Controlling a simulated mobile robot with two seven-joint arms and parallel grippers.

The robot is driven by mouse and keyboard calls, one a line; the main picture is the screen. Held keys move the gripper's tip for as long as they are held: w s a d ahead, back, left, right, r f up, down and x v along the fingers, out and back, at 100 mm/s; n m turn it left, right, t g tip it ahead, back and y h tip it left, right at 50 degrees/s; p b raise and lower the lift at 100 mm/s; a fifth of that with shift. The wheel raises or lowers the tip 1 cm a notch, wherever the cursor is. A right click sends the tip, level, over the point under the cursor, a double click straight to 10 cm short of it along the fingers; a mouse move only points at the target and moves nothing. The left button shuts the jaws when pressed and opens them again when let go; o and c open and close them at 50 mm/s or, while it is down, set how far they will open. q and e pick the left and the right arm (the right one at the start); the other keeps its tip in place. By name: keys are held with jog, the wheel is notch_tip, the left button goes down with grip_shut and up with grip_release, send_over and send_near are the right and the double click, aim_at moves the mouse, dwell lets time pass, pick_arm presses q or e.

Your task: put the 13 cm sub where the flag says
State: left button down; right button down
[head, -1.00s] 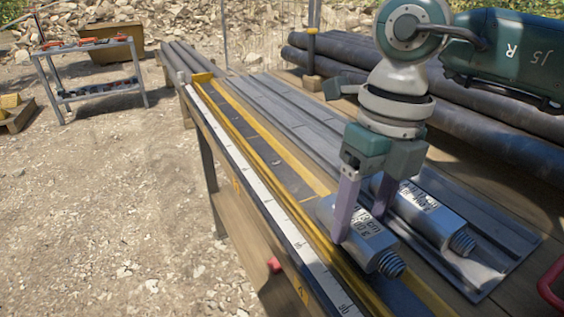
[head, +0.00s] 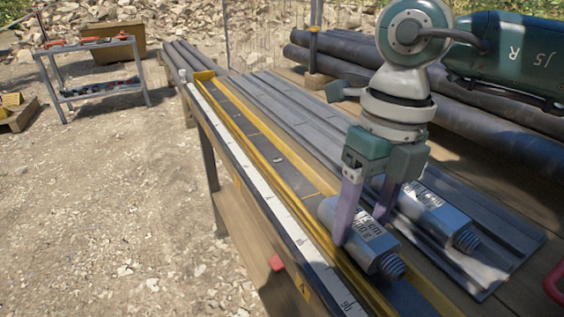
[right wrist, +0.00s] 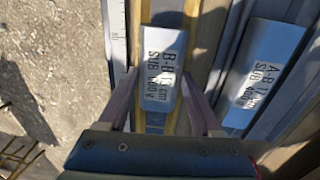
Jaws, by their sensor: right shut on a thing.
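A grey metal sub with a threaded end (head: 374,250) lies in the yellow-edged trough along the bench. Its label reads B-B and seems to say 13 cm; it also shows in the right wrist view (right wrist: 160,85). My right gripper (head: 362,228) is shut on this sub, one finger on each side. A second, similar sub (head: 436,215) lies to the right on the grey grooved rack; its label in the right wrist view (right wrist: 262,75) starts with A-B. My left gripper is not in view. I cannot make out a flag's wording.
A white measuring scale (head: 255,205) runs along the trough's left side, with a yellow end piece (head: 203,76) at the far end. Large dark pipes (head: 340,70) lie behind. A red piece (head: 276,263) sits at the bench's side. The trough beyond the sub is mostly clear.

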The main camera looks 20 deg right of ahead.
grip_release()
dwell(0.4)
notch_tip(320, 180, up, 7)
jog(key=p, duration=0.6)
jog(key=shift+r, duration=0.1)
jog(key=shift+a, duration=0.1)
